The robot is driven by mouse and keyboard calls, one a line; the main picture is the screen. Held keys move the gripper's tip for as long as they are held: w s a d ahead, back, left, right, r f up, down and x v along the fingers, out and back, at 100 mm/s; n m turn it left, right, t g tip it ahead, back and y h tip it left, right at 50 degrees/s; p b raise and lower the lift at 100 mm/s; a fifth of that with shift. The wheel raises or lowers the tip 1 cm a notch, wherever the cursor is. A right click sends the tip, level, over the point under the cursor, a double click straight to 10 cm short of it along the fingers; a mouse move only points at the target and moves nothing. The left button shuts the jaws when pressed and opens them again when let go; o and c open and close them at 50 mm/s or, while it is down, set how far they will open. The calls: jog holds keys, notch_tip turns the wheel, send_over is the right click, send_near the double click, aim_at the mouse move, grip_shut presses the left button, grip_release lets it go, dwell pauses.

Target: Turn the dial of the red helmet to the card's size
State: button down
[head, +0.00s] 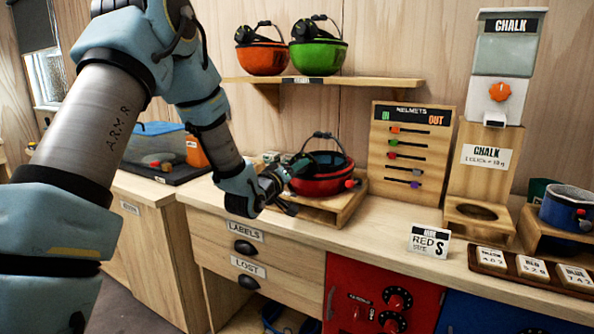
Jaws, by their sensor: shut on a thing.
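The red helmet (322,182), with a dark blue inside and a raised dark handle-like strap, sits open side up on a wooden stand (345,212) on the counter. My gripper (291,187) is at the helmet's left side, shut on what appears to be its dial; the fingers and wrist hide the dial and its setting. A small red knob (350,183) shows on the helmet's right side. The white card (429,243) on the counter, right of the stand, reads "RED SIZE S".
A helmet board with coloured sliders (409,150) stands behind. A chalk dispenser (499,100), a blue helmet (568,208) and a tray of labelled blocks (484,268) are at the right. Orange (262,58) and green (318,55) helmets sit on the shelf above.

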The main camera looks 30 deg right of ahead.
jog(key=shift+f, duration=0.15)
jog(key=shift+s+m+b, duration=0.1)
jog(key=shift+m+b, duration=11.8)
jog(key=shift+b, duration=3.95)
jog(key=shift+c, duration=1.8)
grip_release()
